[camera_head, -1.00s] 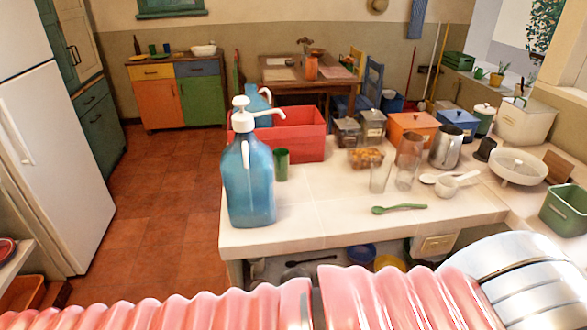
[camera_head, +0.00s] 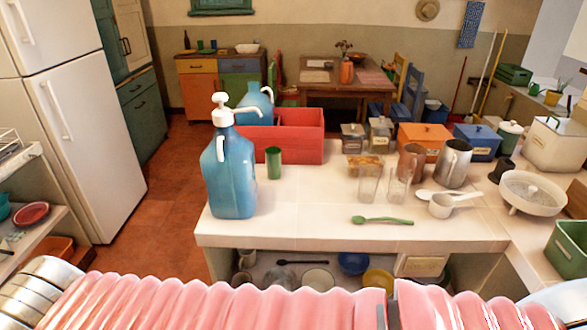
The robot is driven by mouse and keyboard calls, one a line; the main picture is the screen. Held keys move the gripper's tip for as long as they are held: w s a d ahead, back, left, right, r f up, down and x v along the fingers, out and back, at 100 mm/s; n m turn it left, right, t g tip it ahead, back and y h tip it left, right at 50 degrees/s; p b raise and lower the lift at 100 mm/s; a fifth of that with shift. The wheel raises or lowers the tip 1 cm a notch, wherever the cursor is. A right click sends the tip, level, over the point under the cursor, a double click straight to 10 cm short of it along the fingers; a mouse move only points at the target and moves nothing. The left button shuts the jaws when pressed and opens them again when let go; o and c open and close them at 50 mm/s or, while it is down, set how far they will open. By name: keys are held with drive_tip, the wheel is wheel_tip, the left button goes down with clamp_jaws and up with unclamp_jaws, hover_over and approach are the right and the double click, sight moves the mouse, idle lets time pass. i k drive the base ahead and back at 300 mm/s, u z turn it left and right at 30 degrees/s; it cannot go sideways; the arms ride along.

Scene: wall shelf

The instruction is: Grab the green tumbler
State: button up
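The green tumbler (camera_head: 273,162) is a small dark green cylinder standing upright on the pale counter (camera_head: 300,215). It is just right of the large blue pump bottle (camera_head: 229,175) and in front of the red bin (camera_head: 301,135). Its visible side is unobstructed. My pink ribbed arm and metal joints cross the bottom of the view. My gripper does not show, so whether it is open or shut cannot be seen.
Clear glasses (camera_head: 369,184), a green spoon (camera_head: 382,220), a white measuring cup (camera_head: 442,206) and a steel pitcher (camera_head: 453,162) stand or lie right of the tumbler. The counter in front of it is clear. An open shelf with bowls (camera_head: 354,263) lies below.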

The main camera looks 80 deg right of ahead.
sight(274, 164)
drive_tip(key=k, duration=0.9)
drive_tip(key=z, duration=1.05)
drive_tip(key=i, duration=0.5)
